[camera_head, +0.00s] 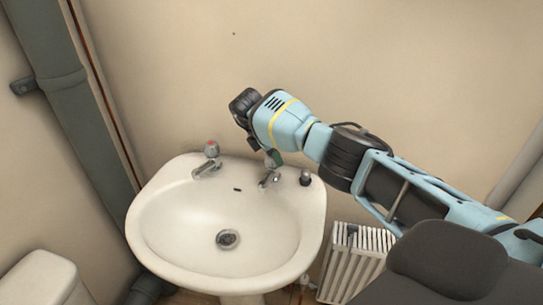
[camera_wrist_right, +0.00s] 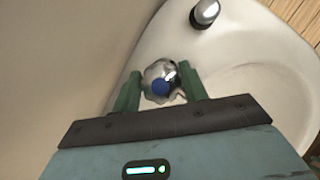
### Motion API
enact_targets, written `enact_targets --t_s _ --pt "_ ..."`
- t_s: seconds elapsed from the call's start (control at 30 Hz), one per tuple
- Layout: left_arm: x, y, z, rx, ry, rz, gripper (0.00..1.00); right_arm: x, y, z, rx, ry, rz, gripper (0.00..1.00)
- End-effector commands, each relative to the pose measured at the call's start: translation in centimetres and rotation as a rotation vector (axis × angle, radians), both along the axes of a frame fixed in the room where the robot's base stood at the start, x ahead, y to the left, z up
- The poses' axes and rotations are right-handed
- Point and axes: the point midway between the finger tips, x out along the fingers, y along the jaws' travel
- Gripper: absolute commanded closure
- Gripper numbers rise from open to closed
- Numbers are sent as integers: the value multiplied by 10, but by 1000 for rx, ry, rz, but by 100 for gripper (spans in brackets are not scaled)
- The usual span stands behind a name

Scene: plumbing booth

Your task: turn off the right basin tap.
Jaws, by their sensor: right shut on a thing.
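The right basin tap (camera_head: 268,179) is a chrome tap on the back right of the white basin (camera_head: 150,225). My right gripper (camera_head: 272,158) comes down on this tap from above. In the wrist view its green fingers (camera_wrist_right: 159,82) stand on both sides of the knob, shut on it. In the head view the gripper partly hides the knob. The left tap (camera_head: 207,160), with a red mark on its knob, stands free on the back left of the rim. My left gripper is not in view.
A small dark-topped object (camera_head: 305,179) stands on the rim right of the right tap, and shows in the wrist view (camera_wrist_right: 205,12). The wall is close behind the basin. A white radiator (camera_head: 350,255) is at the lower right, and a grey pipe (camera_head: 75,110) runs down the left.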

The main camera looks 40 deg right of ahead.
Motion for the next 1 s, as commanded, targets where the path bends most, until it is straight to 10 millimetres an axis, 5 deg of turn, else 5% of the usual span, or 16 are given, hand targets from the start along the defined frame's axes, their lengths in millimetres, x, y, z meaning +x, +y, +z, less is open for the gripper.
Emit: enact_targets --t_s 0.9,0.93,1.0 --pt "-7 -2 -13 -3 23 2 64 0 0 0 0 0 -184 79" --pt "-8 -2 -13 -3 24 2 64 0 0 0 0 0 -184 54" --pt "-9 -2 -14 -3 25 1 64 0 0 0 0 0 -183 45"
